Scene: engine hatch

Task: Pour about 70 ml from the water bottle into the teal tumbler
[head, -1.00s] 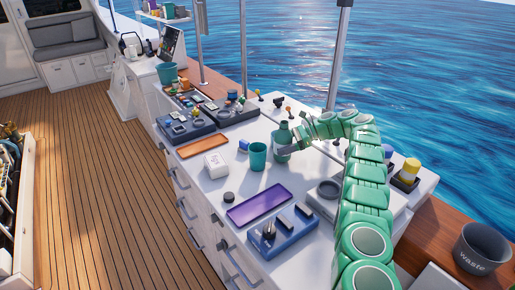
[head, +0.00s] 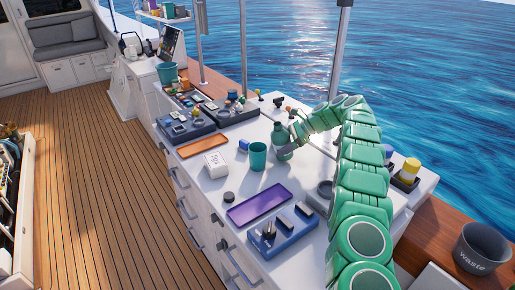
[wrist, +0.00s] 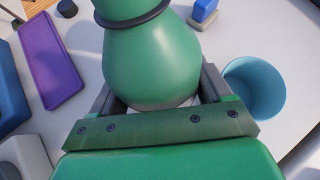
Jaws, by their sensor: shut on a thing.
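The green water bottle (head: 280,134) stands about upright just behind and right of the teal tumbler in the head view. My gripper (head: 287,150) is shut on it. In the wrist view the bottle's rounded body (wrist: 150,62) with a dark ring sits between the two fingers (wrist: 155,100). Whether its base touches the counter cannot be told. The teal tumbler (head: 257,158) stands upright on the white counter, apart from the bottle. It also shows in the wrist view (wrist: 255,88), right of the gripper; its contents cannot be made out.
On the counter (head: 222,190) are a purple tray (head: 259,205), a blue block holder (head: 283,232), a white box (head: 215,164), a dark round cap (head: 228,197) and an orange tray (head: 202,145). A waste bin (head: 481,248) stands at the right.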

